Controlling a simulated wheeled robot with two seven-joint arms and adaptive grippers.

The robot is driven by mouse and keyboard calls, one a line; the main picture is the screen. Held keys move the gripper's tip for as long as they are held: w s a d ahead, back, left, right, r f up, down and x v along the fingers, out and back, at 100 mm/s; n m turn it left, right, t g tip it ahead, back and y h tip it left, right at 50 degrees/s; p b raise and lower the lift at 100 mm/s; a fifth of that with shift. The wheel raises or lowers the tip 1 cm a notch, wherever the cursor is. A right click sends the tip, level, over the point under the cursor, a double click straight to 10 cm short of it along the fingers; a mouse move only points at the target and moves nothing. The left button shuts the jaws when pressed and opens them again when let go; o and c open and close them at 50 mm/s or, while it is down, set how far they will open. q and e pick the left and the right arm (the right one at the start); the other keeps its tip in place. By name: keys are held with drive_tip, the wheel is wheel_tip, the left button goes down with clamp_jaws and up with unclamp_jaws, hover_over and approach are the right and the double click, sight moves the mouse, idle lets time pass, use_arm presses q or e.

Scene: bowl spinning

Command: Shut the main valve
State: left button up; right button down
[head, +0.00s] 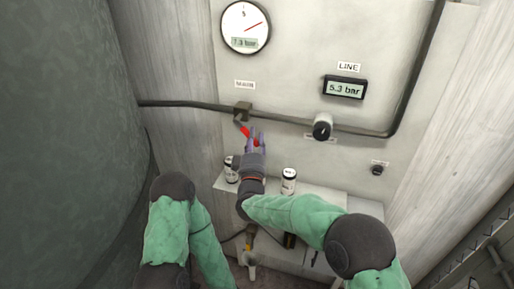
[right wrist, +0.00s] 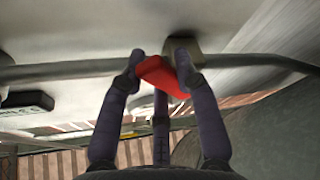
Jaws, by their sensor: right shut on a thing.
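In the right wrist view the red lever (right wrist: 162,75) sits between the fingertips of my right gripper (right wrist: 158,72), close to the pipe. My left arm shows at the lower left, but its gripper is not visible.
A round gauge (head: 246,27) and a LINE display (head: 345,88) reading 5.3 bar are on the panel. A black knob (head: 322,127) is on the pipe at right. Cans, one being (head: 289,181), stand on the ledge (head: 330,200) near my right forearm.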

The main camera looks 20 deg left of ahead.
drive_tip(key=shift+w+a+f+m+t+h+b, duration=0.1)
drive_tip(key=shift+a+f+m+t+h+b, duration=0.25)
drive_tip(key=shift+a+m+h+b, duration=1)
drive_tip(key=shift+s+a+f+m+t+h+b, duration=0.15)
drive_tip(key=shift+a+f+m+h+b, duration=0.35)
drive_tip(key=shift+m+b, duration=1.55)
drive_tip(key=shift+w+a+f+m+t+h+b, duration=0.15)
drive_tip(key=shift+a+f+m+t+h+b, duration=0.5)
drive_tip(key=shift+m, duration=1.95)
drive_tip(key=shift+a+r+g+h, duration=0.2)
drive_tip(key=shift+g+h, duration=0.1)
drive_tip(key=shift+g, duration=0.05)
drive_tip(key=c, duration=0.9)
unclamp_jaws()
